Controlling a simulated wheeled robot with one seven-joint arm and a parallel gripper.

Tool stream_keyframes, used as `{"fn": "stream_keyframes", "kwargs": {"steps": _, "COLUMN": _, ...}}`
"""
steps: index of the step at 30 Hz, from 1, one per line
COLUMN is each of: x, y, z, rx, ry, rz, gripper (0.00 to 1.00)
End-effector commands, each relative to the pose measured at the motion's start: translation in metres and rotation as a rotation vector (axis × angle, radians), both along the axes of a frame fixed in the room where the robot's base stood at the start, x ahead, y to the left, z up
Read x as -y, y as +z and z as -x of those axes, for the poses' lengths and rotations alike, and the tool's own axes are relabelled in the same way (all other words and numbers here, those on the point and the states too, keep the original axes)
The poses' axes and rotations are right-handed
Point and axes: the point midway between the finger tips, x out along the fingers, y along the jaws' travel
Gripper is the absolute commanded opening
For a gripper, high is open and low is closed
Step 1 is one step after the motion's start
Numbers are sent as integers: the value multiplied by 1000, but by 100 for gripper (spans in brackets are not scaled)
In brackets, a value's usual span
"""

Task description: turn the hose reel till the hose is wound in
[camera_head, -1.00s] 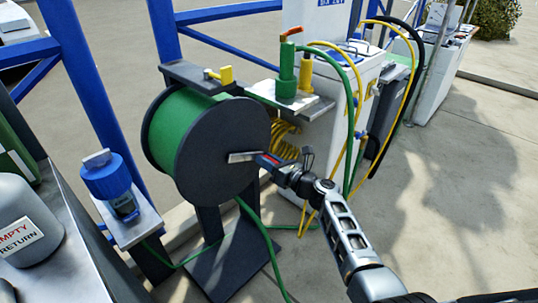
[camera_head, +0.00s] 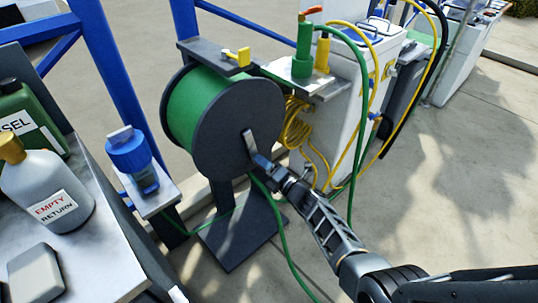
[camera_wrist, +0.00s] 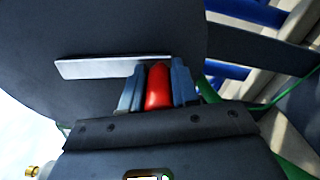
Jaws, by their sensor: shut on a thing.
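The hose reel (camera_head: 215,138) has dark round side plates and green hose wound on its drum. It stands on a dark pedestal. A pale metal crank arm (camera_head: 249,146) lies on the near plate and also shows in the wrist view (camera_wrist: 95,67). My gripper (camera_wrist: 158,85) is shut on the red crank handle (camera_wrist: 158,88), with a blue-grey finger on each side. In the head view my gripper (camera_head: 262,164) is at the lower end of the crank and hides the handle. A loose length of green hose (camera_head: 279,232) hangs below the reel to the ground.
A blue-capped container (camera_head: 133,163) stands on a small shelf left of the reel. A bench at the left holds a grey bottle (camera_head: 46,190). Coiled yellow hose (camera_head: 295,122) hangs right of the reel. Paving at the right is open.

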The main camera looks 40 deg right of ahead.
Motion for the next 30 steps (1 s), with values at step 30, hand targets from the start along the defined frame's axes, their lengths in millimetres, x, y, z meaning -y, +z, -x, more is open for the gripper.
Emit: {"fn": "stream_keyframes", "kwargs": {"steps": 30, "x": -26, "y": -4, "z": 1, "rx": -10, "ry": 2, "rz": -224, "gripper": 32}}
